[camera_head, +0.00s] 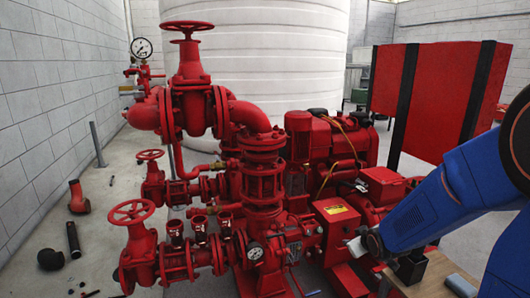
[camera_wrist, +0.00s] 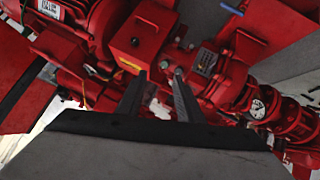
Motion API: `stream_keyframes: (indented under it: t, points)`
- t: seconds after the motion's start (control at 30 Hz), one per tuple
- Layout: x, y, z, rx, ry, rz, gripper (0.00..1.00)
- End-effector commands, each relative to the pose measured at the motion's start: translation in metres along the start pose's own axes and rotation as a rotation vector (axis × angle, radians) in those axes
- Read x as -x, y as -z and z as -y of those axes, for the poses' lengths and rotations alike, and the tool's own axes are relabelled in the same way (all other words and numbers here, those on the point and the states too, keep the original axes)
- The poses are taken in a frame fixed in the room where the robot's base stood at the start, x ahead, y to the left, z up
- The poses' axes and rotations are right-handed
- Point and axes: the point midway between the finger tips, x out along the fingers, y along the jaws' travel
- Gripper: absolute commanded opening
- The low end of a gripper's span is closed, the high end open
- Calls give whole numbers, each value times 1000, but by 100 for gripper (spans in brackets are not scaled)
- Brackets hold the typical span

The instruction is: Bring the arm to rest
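My blue arm reaches in from the right edge of the head view, over the right side of the red fire pumpset (camera_head: 262,200). My gripper shows in the wrist view (camera_wrist: 157,78), with two dark fingers standing apart and nothing between them. Beyond the fingertips is a red box with a yellow label (camera_wrist: 134,44), which also shows in the head view (camera_head: 338,215). A gap between fingertips and box is hard to judge. In the head view the fingers are hard to make out against the arm's dark end.
A large red panel box (camera_head: 432,90) stands behind at right, and a white tank (camera_head: 262,60) at the back. A wooden top (camera_head: 440,278) lies under the arm. A black round object (camera_head: 50,259) and loose parts lie on the floor at left. Valve handwheels (camera_head: 131,212) stick out.

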Motion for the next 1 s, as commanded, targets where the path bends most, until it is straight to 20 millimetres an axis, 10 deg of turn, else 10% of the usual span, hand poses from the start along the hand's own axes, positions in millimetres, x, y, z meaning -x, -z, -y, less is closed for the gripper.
stream_keyframes:
  t: [1.0]
  points:
    - [281, -64, 48, -368, 57, 368, 33]
